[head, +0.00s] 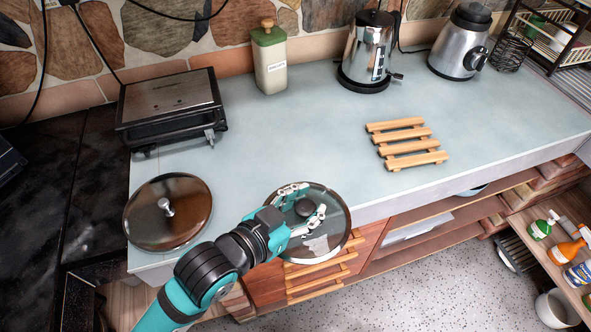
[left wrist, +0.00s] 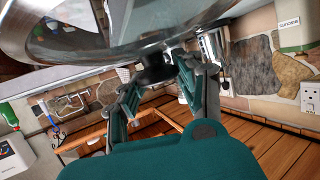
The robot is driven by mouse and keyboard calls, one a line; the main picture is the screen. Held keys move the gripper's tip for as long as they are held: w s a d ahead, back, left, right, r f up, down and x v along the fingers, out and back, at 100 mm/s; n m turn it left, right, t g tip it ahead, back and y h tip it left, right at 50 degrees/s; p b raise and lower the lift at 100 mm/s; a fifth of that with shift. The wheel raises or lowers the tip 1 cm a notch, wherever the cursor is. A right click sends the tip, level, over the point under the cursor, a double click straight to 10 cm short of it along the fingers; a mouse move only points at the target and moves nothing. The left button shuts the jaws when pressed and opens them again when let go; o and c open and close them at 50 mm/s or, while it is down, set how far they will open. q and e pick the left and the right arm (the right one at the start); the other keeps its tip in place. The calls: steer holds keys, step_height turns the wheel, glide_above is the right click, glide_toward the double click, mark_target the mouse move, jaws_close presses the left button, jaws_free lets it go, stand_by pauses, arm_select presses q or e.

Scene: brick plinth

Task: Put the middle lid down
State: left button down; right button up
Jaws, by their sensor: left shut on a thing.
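My left gripper (head: 306,206) is shut on the dark knob of a round glass lid (head: 336,216) with a metal rim. The lid is over the front edge of the counter; its exact height above it is hard to tell. In the left wrist view the lid (left wrist: 100,28) fills the top, with its black knob (left wrist: 154,70) between the two fingers. A second lid (head: 165,225), brownish with a silver knob, lies on the counter to the left of the held one. No third lid shows. My right gripper is out of view.
The pale blue counter (head: 300,130) is clear in the middle. A wooden slatted trivet (head: 408,142) lies to the right.

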arm_select(q)
steer(key=w, duration=0.5)
steer(key=w+a+p, duration=0.1)
steer(key=w, duration=0.4)
steer(key=w+f+p, duration=0.1)
steer(key=w, duration=0.4)
steer(key=shift+a+f, duration=0.1)
steer(key=shift+a, duration=0.25)
step_height(320, 180, down, 3)
steer(key=shift+w+r+p, duration=0.1)
steer(key=shift+p, duration=0.35)
steer(key=shift+f, duration=0.4)
steer(key=shift+f, duration=0.15)
steer(key=c, duration=1)
jaws_free()
steer(key=shift+o, duration=0.9)
